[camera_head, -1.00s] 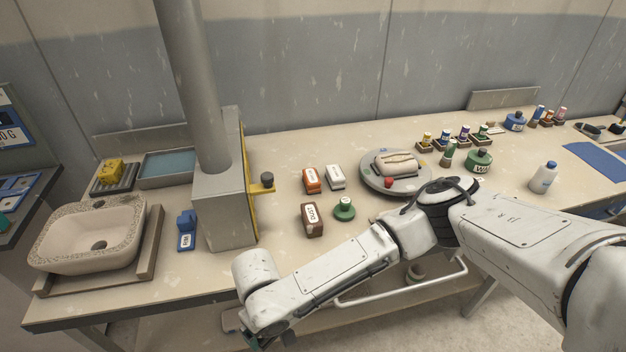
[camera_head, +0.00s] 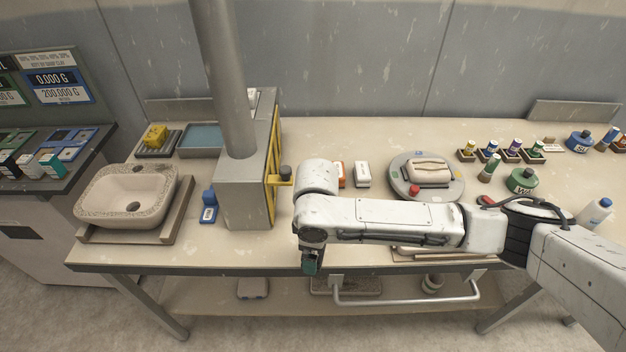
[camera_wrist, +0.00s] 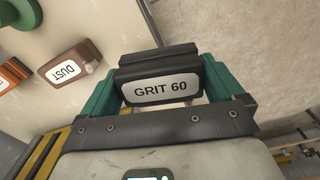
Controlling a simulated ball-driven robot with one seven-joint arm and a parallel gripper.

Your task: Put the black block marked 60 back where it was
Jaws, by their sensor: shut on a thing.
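The black block marked GRIT 60 (camera_wrist: 160,90) is held between the green fingers of my gripper (camera_wrist: 158,74) in the wrist view. Its pale label faces the wrist camera. In the head view my gripper (camera_head: 311,262) hangs near the bench's front edge, below the end of my arm; the block cannot be made out there. I cannot tell from these frames which spot the block came from. The brown DUST block (camera_wrist: 70,68) lies on the bench in the wrist view, apart from the held block; my arm hides it in the head view.
A white block (camera_head: 362,175) and a partly hidden orange block (camera_head: 342,175) lie behind my arm. The turntable (camera_head: 408,190) is to their right. Several small blocks sit on the left console (camera_head: 72,138).

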